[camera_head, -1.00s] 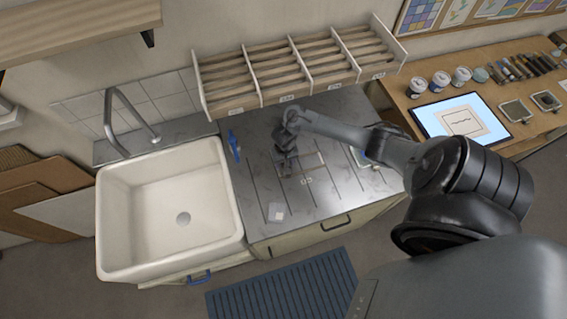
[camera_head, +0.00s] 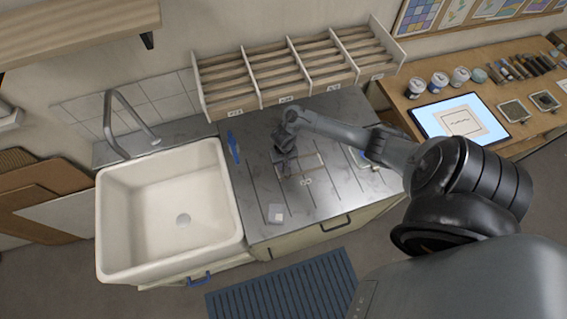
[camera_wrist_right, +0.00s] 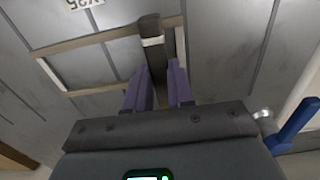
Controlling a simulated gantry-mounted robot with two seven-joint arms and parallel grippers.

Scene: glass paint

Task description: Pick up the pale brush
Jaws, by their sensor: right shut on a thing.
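My right gripper (camera_head: 285,165) is over the left part of the grey counter, at the left end of a thin rectangular frame. In the right wrist view its purple fingers (camera_wrist_right: 158,88) are shut on a narrow, brush-like thing (camera_wrist_right: 151,28). That thing looks dark with a pale band across it. It points away from my wrist, and its near end is hidden between the fingers. I cannot tell from its colour whether it is the pale brush. In the head view it is too small to make out. My left gripper is not in view.
The frame (camera_head: 313,158) lies flat on the grooved counter (camera_head: 335,200). A white sink (camera_head: 168,183) is on the left, with a blue tap handle (camera_head: 233,147) beside it. A slotted rack (camera_head: 290,70) stands behind.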

